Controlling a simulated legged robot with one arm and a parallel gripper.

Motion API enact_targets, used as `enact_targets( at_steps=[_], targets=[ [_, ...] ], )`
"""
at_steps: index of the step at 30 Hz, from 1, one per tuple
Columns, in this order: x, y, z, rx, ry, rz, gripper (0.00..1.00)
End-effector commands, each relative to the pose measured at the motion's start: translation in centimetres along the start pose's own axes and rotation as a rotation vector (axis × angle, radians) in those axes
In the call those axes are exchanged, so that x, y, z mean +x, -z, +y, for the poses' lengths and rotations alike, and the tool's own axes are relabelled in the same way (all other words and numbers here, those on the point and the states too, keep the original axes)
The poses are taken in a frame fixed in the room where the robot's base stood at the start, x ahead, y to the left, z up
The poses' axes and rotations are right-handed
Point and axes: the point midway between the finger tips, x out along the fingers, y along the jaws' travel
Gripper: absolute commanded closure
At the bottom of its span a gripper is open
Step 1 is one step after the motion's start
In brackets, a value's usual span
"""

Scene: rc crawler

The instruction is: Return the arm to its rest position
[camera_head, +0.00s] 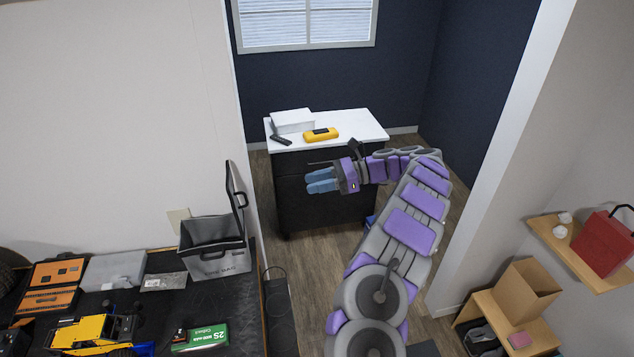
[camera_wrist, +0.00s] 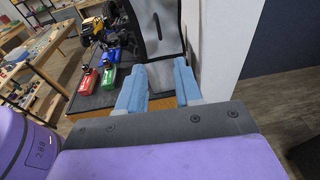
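My arm, grey with purple panels, is raised and bent in the head view. My gripper (camera_head: 321,181) has two light blue fingers that point left, in front of the dark cabinet. In the wrist view the two blue fingers of my gripper (camera_wrist: 158,88) stand apart with a gap between them. Nothing is held between them.
A dark cabinet with a white top (camera_head: 350,128) stands behind my gripper, bearing a yellow device (camera_head: 321,134) and a white box (camera_head: 293,120). A workbench with an open grey bin (camera_head: 215,262) and a yellow crawler (camera_head: 90,332) is at left. Wooden shelves (camera_head: 575,262) are at right.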

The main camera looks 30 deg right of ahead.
Motion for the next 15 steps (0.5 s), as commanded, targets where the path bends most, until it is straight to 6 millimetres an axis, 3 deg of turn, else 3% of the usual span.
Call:
enact_targets(
  at_steps=[11, 15],
  targets=[
    [0.1, 0.0, 0.0, -0.001, -0.001, 0.0, 0.65],
    [1.2, -0.6, 0.4, -0.023, -0.022, 0.002, 0.65]
  ],
)
